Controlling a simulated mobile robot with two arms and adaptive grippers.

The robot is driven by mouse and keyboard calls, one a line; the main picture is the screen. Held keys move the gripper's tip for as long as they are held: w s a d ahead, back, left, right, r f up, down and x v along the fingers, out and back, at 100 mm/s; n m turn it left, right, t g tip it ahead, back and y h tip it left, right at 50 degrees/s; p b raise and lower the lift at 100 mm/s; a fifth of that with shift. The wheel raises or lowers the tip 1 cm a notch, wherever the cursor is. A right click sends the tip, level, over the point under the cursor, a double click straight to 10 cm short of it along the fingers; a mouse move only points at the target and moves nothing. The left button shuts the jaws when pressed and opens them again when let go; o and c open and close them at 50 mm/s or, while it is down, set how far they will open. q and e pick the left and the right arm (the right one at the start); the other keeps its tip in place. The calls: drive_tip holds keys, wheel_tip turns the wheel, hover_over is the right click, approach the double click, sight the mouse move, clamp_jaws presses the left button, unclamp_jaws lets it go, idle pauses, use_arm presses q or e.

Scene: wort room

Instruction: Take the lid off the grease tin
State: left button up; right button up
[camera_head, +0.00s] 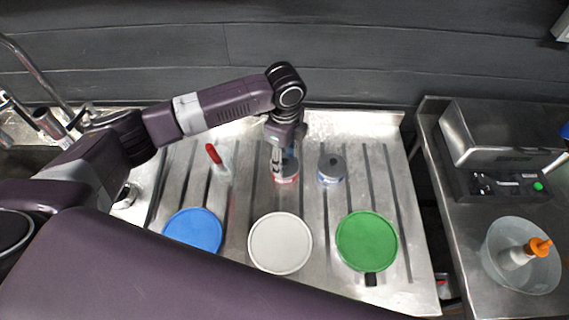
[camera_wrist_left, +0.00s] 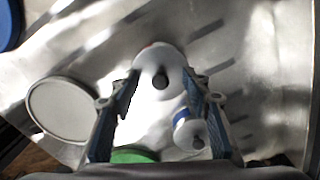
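Two small tins with dark-knobbed lids stand on the metal drainboard. One has a red band (camera_head: 288,173), and the other, to its right, has a blue band (camera_head: 331,168). I cannot tell from the labels which holds grease. My left gripper (camera_head: 278,168) points down over the red-banded tin. In the left wrist view its fingers (camera_wrist_left: 161,74) are spread, one on each side of that tin's pale round lid (camera_wrist_left: 160,62) and knob. The lid is on. The blue-banded tin (camera_wrist_left: 187,128) shows near the right finger. My right gripper is not in view.
Blue (camera_head: 192,231), white (camera_head: 280,243) and green (camera_head: 367,241) round discs lie in front of the tins. A red-handled tool (camera_head: 213,153) lies left. A side counter (camera_head: 462,220) holds a bowl (camera_head: 508,281) with an orange-capped bottle (camera_head: 527,252). The drainboard's right strip is clear.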

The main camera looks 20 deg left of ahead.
use_arm(q)
drive_tip(key=shift+s+f, duration=0.1)
drive_tip(key=shift+f, duration=0.1)
clamp_jaws()
drive_tip(key=shift+r, duration=0.1)
